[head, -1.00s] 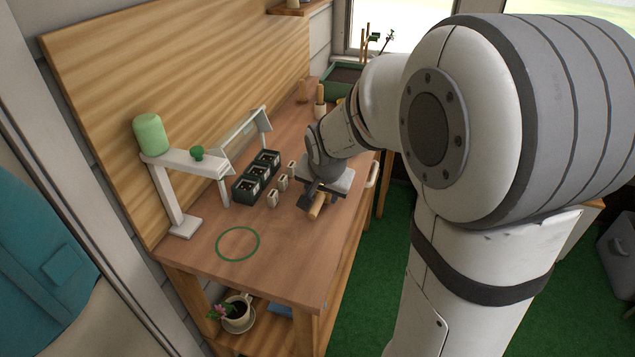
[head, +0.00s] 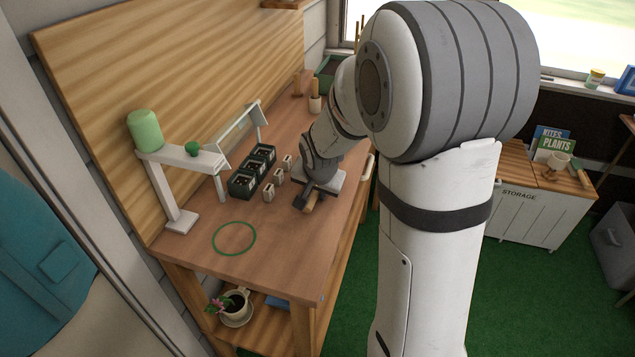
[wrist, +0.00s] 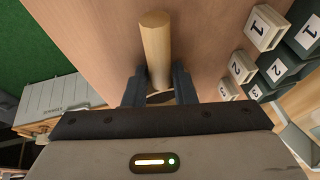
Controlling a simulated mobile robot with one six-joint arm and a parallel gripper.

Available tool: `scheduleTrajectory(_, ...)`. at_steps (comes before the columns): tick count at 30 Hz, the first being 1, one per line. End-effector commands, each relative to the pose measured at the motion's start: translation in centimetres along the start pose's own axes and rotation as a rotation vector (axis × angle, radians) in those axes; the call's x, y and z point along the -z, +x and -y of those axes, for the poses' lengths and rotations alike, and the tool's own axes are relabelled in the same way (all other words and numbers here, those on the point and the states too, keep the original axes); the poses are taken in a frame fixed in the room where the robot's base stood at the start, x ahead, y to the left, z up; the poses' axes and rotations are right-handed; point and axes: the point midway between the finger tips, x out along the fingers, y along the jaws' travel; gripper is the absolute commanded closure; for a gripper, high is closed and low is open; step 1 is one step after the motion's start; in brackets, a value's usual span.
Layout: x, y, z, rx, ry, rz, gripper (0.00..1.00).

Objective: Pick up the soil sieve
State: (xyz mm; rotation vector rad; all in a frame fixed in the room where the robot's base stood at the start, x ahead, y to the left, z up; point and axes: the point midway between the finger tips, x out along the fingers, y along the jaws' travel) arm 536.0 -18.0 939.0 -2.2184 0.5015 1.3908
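My gripper (head: 310,197) is low over the workbench, near its front edge. A short, round wooden handle (wrist: 156,48) stands between its two dark fingers in the wrist view. The same handle (head: 309,204) shows below the gripper in the head view. The fingers flank it closely, but I cannot tell whether they press on it. A small dark part shows at the handle's far end between the fingers. The rest of this tool is hidden by the gripper, so I cannot tell for sure that it is the soil sieve. No sieve mesh shows.
Several dark green pots (head: 252,172) and small numbered blocks (head: 278,177) stand just left of the gripper. A white stand (head: 170,185) with a green jar (head: 144,130) is farther left. A green ring (head: 234,238) marks clear bench top (head: 285,245) at the near end.

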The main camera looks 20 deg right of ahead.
Motion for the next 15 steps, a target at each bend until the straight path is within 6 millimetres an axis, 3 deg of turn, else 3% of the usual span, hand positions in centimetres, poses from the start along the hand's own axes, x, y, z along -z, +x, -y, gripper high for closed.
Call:
scheduleTrajectory(8, 0.01, -0.02, -0.01, 0.0, 0.0, 0.0, 0.99)
scheduleTrajectory(15, 0.03, -0.03, 0.0, 0.0, 0.0, -0.001, 1.0)
